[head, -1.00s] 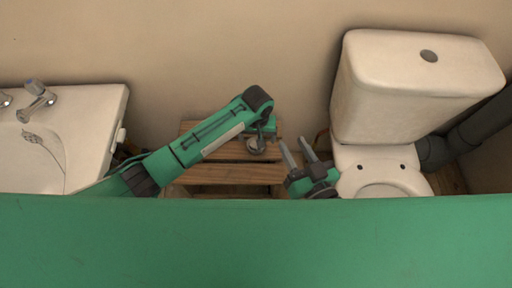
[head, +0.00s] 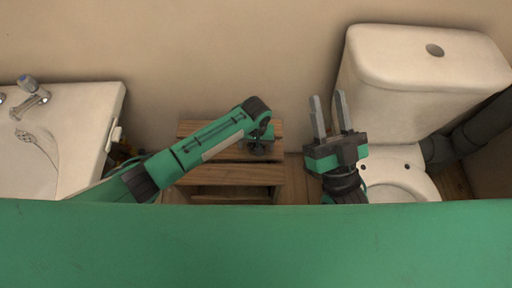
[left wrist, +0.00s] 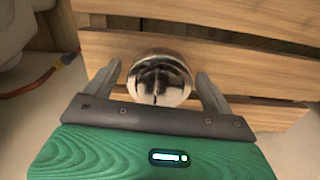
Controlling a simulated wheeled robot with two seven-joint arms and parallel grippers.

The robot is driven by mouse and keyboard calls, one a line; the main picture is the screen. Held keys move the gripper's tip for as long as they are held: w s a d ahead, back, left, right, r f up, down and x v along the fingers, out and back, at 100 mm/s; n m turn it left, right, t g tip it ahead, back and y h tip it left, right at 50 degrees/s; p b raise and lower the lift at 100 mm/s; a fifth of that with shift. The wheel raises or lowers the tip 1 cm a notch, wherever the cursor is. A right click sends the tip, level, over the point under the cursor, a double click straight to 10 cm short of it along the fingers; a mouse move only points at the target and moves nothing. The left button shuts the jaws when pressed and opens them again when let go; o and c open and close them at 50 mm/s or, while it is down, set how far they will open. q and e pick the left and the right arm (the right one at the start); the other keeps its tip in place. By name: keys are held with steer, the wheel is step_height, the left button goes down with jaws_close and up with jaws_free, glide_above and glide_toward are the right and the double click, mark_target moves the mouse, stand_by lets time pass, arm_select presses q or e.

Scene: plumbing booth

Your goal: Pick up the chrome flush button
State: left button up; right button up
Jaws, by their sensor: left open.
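The chrome flush button (left wrist: 160,78) is a shiny round piece on the wooden slatted stool in the left wrist view. It sits between the two fingers of my left gripper (left wrist: 160,82), with a visible gap to the finger on each side. In the head view my left gripper (head: 258,145) points down over the stool and mostly hides the button. My right gripper (head: 328,97) is empty, its two fingers apart, in front of the cistern's left side.
The wooden slatted stool (head: 230,174) stands between the washbasin (head: 80,130) at left and the toilet cistern (head: 420,75) at right. A dark round spot (head: 435,50) is on the cistern lid. A dark grey pipe (head: 485,125) runs beside the toilet. The wall is close behind.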

arm_select(q)
steer(key=shift+f, duration=0.2)
arm_select(e)
steer(key=shift+s+d+r+t, duration=0.15)
steer(key=shift+r+t, duration=0.15)
steer(key=shift+r, duration=0.05)
arm_select(q)
steer(key=c, duration=1.2)
steer(key=shift+r, duration=0.2)
